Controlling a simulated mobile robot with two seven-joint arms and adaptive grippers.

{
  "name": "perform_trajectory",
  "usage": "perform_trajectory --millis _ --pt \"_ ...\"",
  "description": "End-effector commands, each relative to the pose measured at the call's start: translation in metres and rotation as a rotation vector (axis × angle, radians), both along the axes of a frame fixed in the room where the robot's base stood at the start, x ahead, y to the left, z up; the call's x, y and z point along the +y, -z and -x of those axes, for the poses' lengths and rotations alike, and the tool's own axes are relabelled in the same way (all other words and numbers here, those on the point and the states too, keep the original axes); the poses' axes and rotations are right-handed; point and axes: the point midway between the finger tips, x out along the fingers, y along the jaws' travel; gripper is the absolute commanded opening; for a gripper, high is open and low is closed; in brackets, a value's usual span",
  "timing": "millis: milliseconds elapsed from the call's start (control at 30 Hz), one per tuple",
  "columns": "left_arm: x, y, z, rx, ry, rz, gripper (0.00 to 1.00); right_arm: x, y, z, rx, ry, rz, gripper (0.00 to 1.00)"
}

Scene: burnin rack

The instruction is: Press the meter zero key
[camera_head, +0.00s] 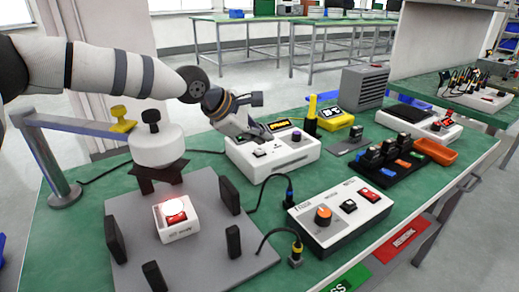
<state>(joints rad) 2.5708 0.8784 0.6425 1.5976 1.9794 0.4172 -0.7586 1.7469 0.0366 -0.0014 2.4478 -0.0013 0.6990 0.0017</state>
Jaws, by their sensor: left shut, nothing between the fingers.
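My left gripper (264,134) reaches in from the upper left and is shut and empty. Its fingertips are over the box's top, close to the display and just behind the dark key. I cannot tell if they touch the box. The gripper hides part of the box's back left. My right gripper is not in view.
In front stands a white control box (340,222) with an orange knob and cables. A grey plate (200,250) at left carries a red-lit button box (177,219) and black posts. A yellow device (335,119), black rack (385,160) and orange tray (436,151) stand to the right.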

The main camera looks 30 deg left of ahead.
Motion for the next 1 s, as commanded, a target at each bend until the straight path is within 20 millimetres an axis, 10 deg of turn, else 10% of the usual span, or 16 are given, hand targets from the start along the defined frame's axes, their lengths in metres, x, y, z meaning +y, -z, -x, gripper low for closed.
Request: perform_trajectory --millis 1000 --pt "0.0 0.011 0.0 0.0 0.0 0.0 0.0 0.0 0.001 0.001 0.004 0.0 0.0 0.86"
